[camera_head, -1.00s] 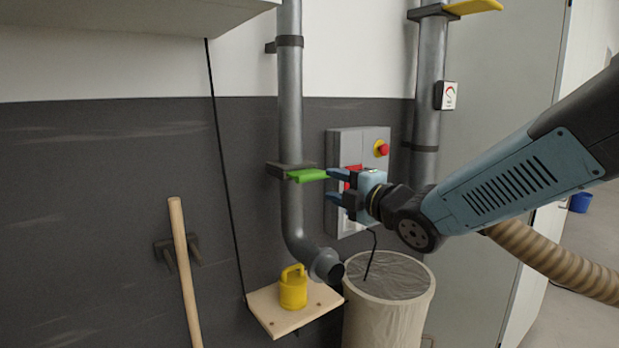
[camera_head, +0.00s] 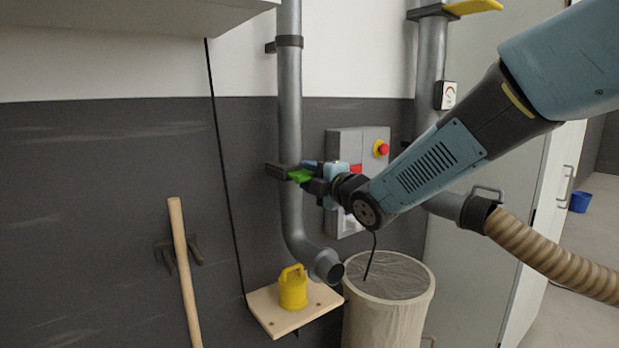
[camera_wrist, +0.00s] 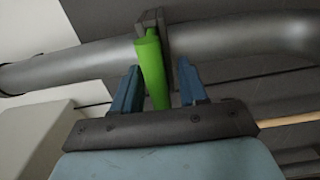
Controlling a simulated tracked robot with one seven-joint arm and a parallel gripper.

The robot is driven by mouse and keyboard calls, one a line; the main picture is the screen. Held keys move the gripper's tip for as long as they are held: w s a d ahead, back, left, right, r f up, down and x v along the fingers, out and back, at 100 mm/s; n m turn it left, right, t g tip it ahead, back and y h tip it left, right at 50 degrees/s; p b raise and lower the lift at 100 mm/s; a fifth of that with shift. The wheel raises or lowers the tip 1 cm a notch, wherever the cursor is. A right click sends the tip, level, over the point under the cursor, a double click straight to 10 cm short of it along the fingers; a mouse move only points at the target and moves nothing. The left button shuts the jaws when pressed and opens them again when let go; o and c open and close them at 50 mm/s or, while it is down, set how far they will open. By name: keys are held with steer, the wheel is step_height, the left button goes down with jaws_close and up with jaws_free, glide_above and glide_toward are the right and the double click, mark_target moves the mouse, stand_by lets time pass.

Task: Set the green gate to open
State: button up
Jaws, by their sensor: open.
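The green gate (camera_head: 299,176) is a flat green handle in a dark bracket (camera_head: 279,170) on the grey vertical pipe (camera_head: 290,110). My gripper (camera_head: 306,176) is at the handle, its blue fingers overlapping it in the head view. In the wrist view the green gate (camera_wrist: 152,68) runs down between the two open blue fingers (camera_wrist: 157,88), with a gap visible on each side. The handle's near end reaches toward the gripper's palm. The bracket also shows behind it in the wrist view (camera_wrist: 166,30).
A control box with a red button (camera_head: 382,149) is on the wall behind my gripper. A yellow gate (camera_head: 474,7) is on the right pipe. A wooden pole (camera_head: 184,270) stands left.

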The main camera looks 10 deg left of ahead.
jaws_close()
steer(key=shift+f, duration=0.1)
stand_by(0.4)
steer(key=v, duration=0.5)
steer(key=shift+s+d+f, duration=0.15)
steer(key=shift+c, duration=1.4)
jaws_free()
steer(key=shift+o, duration=1.4)
